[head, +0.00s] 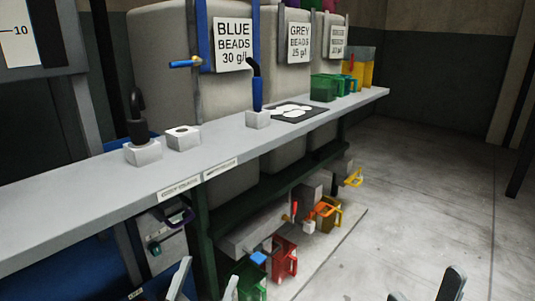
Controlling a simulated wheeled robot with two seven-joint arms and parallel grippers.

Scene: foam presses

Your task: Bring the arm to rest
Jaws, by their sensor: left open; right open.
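My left gripper (206,278) shows at the bottom edge, left of the middle. Its two pale fingers stand apart with nothing seen between them. It is in front of and below the long grey shelf (90,200). My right gripper (425,290) shows at the bottom right. Its two dark fingertips are apart over the bare floor, with nothing seen between them. The rest of both arms is out of view below the picture.
White blocks on the shelf hold a black-hooked tool (137,122) and a blue-handled tool (257,95). Green containers (323,88) stand farther along. Red (284,258) and orange (327,214) jugs stand low beneath the shelf. The floor (420,200) at right is clear.

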